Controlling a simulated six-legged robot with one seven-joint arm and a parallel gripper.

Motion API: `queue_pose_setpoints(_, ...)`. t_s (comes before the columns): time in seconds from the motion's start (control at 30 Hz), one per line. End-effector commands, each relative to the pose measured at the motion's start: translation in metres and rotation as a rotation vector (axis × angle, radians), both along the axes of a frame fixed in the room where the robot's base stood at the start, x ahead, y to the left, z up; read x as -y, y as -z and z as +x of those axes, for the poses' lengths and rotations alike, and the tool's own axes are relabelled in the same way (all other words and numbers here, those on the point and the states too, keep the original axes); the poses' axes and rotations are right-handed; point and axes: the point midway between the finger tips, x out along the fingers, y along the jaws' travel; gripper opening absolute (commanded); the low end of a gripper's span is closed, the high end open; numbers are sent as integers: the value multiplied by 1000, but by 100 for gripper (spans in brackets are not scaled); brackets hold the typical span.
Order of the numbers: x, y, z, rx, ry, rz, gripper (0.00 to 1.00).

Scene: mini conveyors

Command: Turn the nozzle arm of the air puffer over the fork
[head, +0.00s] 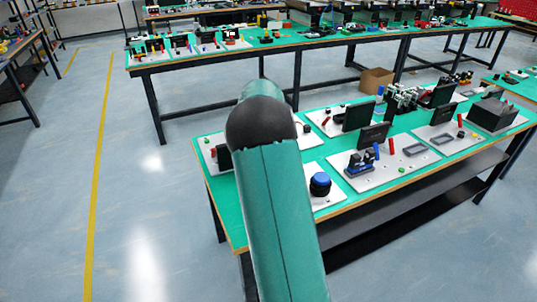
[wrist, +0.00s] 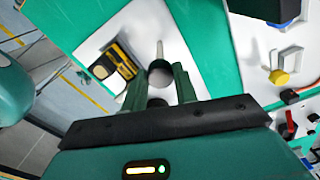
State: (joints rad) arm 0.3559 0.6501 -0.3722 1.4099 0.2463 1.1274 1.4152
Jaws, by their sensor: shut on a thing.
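In the wrist view my gripper (wrist: 160,82) is shut on a dark round part with a pale thin rod (wrist: 160,49) pointing up the picture. This looks like the nozzle arm of the air puffer. The part sits between the two green fingers, over a white board (wrist: 149,28). A black and yellow block (wrist: 118,62) with a pale piece (wrist: 112,84) beside it lies left of the fingers. I cannot tell for sure which part is the fork. In the head view my arm hides the gripper and the puffer.
A grey bracket (wrist: 290,58) and a yellow knob (wrist: 279,77) stand on a board at the right. In the head view the green bench (head: 234,222) carries a blue-topped button (head: 320,183), dark panels (head: 358,116) and several boards. The floor at the left is clear.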

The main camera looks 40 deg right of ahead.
Motion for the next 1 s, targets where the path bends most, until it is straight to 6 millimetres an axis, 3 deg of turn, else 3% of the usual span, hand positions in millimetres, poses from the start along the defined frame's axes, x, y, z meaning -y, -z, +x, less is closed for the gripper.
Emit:
queue_pose_setpoints(0.6,0,-1,0,2,46,-2,0)
queue_pose_setpoints(0.63,0,-1,0,2,46,-2,34)
queue_pose_setpoints(0.7,0,-1,0,2,45,-1,48)
queue_pose_setpoints(1.0,0,-1,0,1,45,-1,51)
